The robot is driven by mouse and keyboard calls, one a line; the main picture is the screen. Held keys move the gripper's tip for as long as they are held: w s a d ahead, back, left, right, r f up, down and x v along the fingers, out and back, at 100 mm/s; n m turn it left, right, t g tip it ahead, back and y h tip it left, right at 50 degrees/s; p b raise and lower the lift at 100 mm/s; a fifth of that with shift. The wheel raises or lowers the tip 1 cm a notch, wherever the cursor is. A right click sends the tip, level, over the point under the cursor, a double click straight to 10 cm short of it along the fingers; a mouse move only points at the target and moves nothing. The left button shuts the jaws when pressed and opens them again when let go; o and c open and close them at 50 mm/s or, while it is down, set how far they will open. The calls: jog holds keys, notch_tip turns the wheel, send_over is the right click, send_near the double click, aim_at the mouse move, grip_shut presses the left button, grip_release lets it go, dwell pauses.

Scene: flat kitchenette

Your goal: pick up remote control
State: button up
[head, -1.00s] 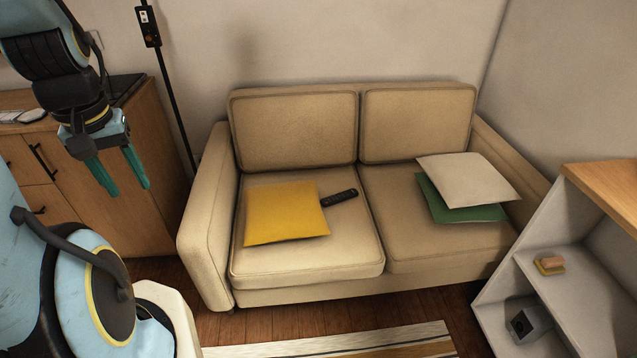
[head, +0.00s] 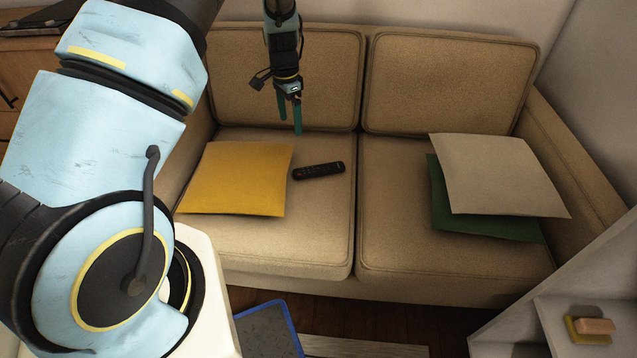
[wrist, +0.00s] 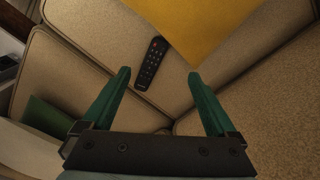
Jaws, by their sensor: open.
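The black remote control (head: 318,171) lies flat on the left seat cushion of the beige sofa (head: 440,275), just right of a yellow cushion (head: 237,178). My gripper (head: 290,115) has green fingers pointing down and appears above the rear part of the left seat in the head view. In the wrist view my gripper (wrist: 155,78) is open and empty. The remote (wrist: 151,63) shows there beyond and between the fingertips, apart from them, with its buttons facing up. The yellow cushion (wrist: 205,25) lies beside it.
A beige cushion (head: 500,173) lies on a green cushion (head: 485,227) on the right seat. The sofa backrest (head: 285,80) stands behind my gripper. A white shelf (head: 560,320) stands at the lower right. The right seat's left part is clear.

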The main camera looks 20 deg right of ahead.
jog(key=s+d+f+m+b, duration=0.15)
jog(key=d+f+m, duration=0.25)
jog(key=d+f, duration=0.45)
send_over(319, 169)
notch_tip(319, 169, down, 5)
jog(key=shift+a+f, duration=0.1)
jog(key=shift+f, duration=0.1)
jog(key=shift+d+f, duration=0.2)
jog(key=shift+f, duration=2.7)
grip_shut()
